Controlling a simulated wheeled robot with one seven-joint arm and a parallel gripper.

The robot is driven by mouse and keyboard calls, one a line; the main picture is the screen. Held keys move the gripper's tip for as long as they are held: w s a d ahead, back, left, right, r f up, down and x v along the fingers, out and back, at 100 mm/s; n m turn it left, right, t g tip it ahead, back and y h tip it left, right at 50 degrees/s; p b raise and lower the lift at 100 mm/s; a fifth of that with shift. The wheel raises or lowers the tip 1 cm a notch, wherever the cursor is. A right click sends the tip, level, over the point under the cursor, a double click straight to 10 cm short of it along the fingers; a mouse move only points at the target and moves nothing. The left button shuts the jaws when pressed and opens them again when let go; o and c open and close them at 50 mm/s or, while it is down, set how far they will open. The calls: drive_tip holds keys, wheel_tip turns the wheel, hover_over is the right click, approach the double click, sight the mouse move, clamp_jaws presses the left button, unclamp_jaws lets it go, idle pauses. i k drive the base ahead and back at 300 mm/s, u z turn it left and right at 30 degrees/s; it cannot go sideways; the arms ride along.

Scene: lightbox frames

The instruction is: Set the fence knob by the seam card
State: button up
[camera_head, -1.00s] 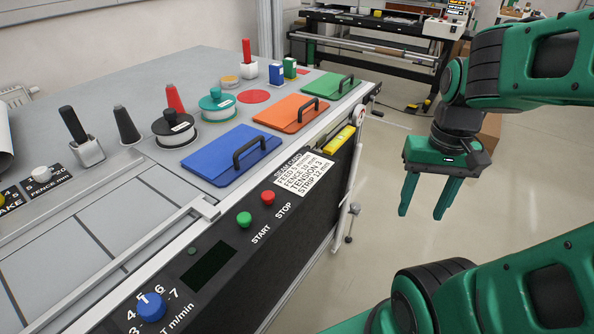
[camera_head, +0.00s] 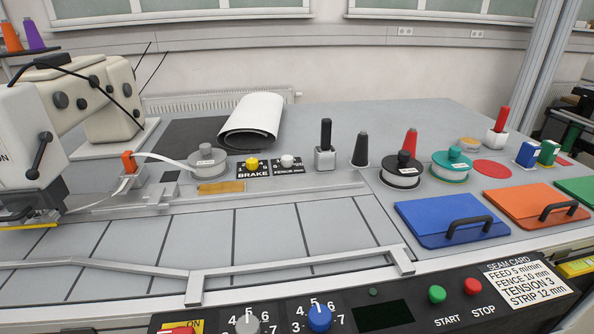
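The fence knob (camera_head: 287,161) is a small white knob on a black scale plate at the back middle of the table. Its scale marks are too small to read in this view, so I cannot tell its setting. The seam card (camera_head: 522,284) is a white card on the front panel at the lower right. It reads FEED 5 m/min, FENCE 10 mm, TENSION 3, STRIP 12 mm. My gripper is out of view.
The yellow brake knob (camera_head: 252,163) sits just left of the fence knob. A sewing machine (camera_head: 70,110) stands at left. A dark cone (camera_head: 361,150), spools and blue (camera_head: 440,220) and orange folders are at right. Front knobs include a blue one (camera_head: 319,317). A metal rail (camera_head: 300,265) crosses the front.

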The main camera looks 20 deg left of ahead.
sight(287, 161)
drive_tip(key=u, duration=1.75)
drive_tip(key=k, duration=0.55)
drive_tip(key=z, duration=0.05)
drive_tip(key=i, duration=0.5)
